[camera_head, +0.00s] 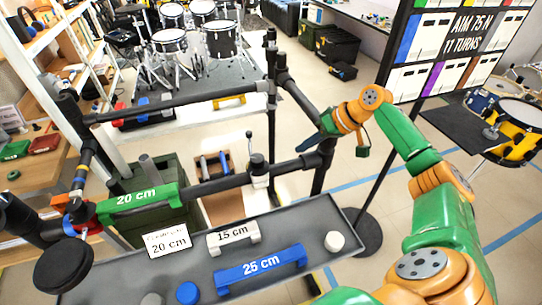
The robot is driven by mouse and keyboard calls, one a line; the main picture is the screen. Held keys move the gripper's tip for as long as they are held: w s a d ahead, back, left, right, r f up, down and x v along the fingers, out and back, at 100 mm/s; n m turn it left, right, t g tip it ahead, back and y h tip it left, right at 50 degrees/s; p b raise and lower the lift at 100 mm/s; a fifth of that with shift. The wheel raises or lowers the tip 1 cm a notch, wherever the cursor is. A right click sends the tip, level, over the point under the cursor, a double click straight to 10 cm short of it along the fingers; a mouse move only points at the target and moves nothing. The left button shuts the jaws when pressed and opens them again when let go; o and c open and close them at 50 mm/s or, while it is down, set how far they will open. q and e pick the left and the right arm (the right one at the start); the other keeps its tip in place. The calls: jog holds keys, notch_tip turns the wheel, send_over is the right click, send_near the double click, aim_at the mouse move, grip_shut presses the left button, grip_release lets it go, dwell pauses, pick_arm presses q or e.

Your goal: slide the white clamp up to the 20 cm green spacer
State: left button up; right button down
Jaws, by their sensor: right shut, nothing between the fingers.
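The white clamp (259,171) sits around the dark horizontal bar, with a black-knobbed lever standing up from it. The green spacer (138,199), marked 20 cm, lies along the same bar to the left. A stretch of bare bar (215,185) separates the two. My right gripper (309,143) is shut and empty, above the bar to the right of the clamp and apart from it. Its fingertips are small and partly hard to make out against the dark frame. My left gripper is not clearly in view.
A grey tray (345,262) in front holds a white 15 cm spacer (233,236), a blue 25 cm spacer (262,268) and round pieces. A white card (167,240) reads 20 cm. Dark uprights (271,95) stand behind the clamp; a sign post (372,150) stands at right.

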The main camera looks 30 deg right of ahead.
aim_at(275, 168)
jog(key=x, duration=0.6)
jog(key=shift+r+p, duration=0.1)
jog(key=shift+p, duration=0.25)
jog(key=a+p, duration=0.1)
jog(key=w+a+p, duration=0.1)
jog(key=a, duration=0.1)
jog(key=shift+w+a, duration=0.1)
jog(key=shift+a, duration=0.2)
jog(key=shift+a+f, duration=0.3)
jog(key=shift+a, duration=0.05)
jog(key=shift+w, duration=0.1)
